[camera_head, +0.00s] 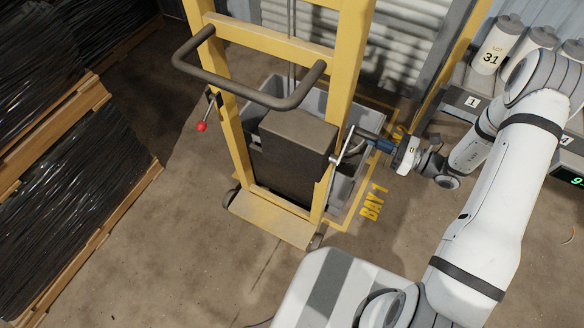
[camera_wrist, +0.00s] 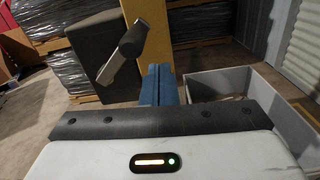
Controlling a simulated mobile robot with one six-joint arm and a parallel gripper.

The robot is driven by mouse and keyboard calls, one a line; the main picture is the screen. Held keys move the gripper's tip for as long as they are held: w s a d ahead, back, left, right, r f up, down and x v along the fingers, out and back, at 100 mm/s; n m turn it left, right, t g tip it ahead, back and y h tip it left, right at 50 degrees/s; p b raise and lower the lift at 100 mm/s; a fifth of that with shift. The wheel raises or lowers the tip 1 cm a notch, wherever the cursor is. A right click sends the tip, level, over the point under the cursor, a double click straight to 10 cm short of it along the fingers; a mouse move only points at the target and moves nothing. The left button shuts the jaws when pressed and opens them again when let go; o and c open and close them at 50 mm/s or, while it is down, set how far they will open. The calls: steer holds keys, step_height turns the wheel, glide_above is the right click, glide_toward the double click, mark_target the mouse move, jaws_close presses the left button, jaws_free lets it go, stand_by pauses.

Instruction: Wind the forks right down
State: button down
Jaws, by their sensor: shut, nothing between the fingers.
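The yellow stacker (camera_head: 350,50) stands upright in the middle of the head view, with a dark box low between its masts. A silver crank (camera_head: 345,148) is on its right mast. In the wrist view, the crank (camera_wrist: 124,52) lies just beyond and left of my fingertips, with the yellow mast (camera_wrist: 200,38) behind. My gripper (camera_head: 370,138) is right of the crank, its blue fingers pointing left toward it. The fingers (camera_wrist: 160,80) are shut together and empty. I cannot tell whether they touch the crank. I cannot make out the forks.
A grey bin (camera_wrist: 231,77) stands behind the stacker, close to my gripper. Wrapped black stacks on wooden pallets (camera_head: 75,235) fill the left. A shelf with white bottles (camera_head: 497,45) is at the right. Bare floor lies between the pallets and stacker.

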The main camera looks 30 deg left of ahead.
steer(key=s+r+p, duration=0.7)
steer(key=s, duration=0.4)
steer(key=s+f+b, duration=0.8)
steer(key=f, duration=0.3)
steer(key=w+f+b, duration=0.5)
steer(key=f, duration=0.2)
steer(key=w+b, duration=0.1)
steer(key=w, duration=0.8)
steer(key=w+r+p, duration=0.2)
steer(key=r+p, duration=0.1)
steer(key=r, duration=0.3)
steer(key=w+r+p, duration=0.2)
steer(key=r+p, duration=0.1)
steer(key=r, duration=0.4)
steer(key=shift+w, duration=0.3)
